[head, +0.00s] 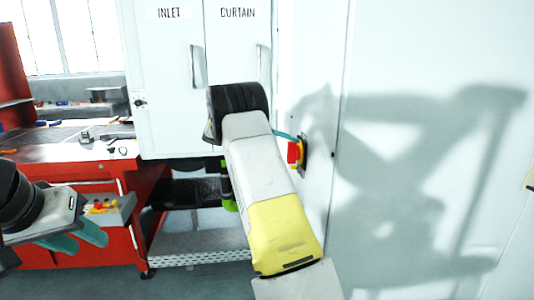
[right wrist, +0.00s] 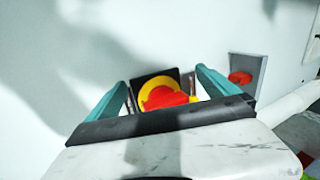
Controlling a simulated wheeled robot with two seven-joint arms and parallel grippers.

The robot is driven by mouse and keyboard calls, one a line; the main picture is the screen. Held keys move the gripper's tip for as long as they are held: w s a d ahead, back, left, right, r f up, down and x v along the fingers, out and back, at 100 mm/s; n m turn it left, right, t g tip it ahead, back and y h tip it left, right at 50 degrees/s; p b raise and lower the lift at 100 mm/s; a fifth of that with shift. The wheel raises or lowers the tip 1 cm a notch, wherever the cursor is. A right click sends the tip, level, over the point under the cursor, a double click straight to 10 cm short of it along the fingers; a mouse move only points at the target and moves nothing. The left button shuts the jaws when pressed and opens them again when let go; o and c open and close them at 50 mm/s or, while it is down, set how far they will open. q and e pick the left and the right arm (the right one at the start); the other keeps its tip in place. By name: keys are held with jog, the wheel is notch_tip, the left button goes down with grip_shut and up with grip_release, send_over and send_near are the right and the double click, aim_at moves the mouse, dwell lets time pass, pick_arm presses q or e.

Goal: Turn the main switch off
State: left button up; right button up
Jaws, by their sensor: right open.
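The main switch is a red knob on a yellow disc with a black backing plate, on the white cabinet side; it shows in the right wrist view (right wrist: 165,97) and, edge-on, in the head view (head: 294,152). My right gripper (right wrist: 163,82) is open, with one teal finger on each side of the switch; I cannot tell whether either touches it. In the head view my forearm and wrist hide most of that gripper, and a teal finger (head: 285,135) shows by the switch. The knob's lower part is hidden by the gripper body. My left gripper (head: 84,243) is open and empty at lower left.
The white cabinet (head: 165,95) has doors labelled INLET and CURTAIN, with handles. A second red control (right wrist: 240,77) on a grey plate sits right of the switch in the wrist view. A red workbench (head: 95,185) with small items stands at left.

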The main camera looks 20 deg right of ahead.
aim_at(290, 163)
jog(key=w+a+f+h, duration=0.2)
jog(key=w+a+h, duration=0.15)
jog(key=w, duration=0.35)
jog(key=shift+m+h, duration=0.3)
jog(key=shift+h, duration=0.05)
jog(key=x, duration=0.8)
jog(key=shift+s+d+r, duration=0.1)
jog(key=shift+s+d, duration=0.15)
jog(key=shift+s, duration=0.05)
jog(key=c, duration=1.4)
jog(key=shift+o, duration=0.2)
